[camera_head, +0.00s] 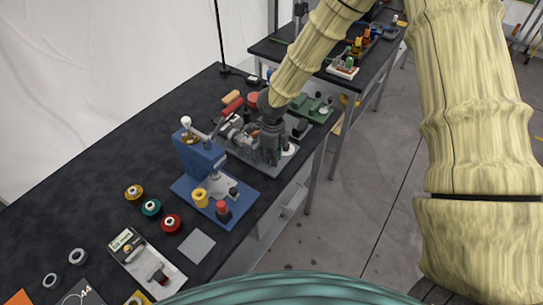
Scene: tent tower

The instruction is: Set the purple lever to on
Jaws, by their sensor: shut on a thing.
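My gripper (270,150) is lowered over a grey machine (247,148) with red and orange parts, on the dark workbench (110,165). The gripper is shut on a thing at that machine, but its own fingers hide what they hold. I cannot make out a purple lever in this view; the small parts around the fingertips are too small and covered to tell apart. Whether any lever is on or off does not show.
A blue machine (200,160) with a white-knobbed lever stands just left of the gripper. A green machine (308,107) is close behind on the right. Coloured rolls (151,208) and a packaged tool (147,262) lie nearer. A second table (375,62) stands beyond; the floor right is clear.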

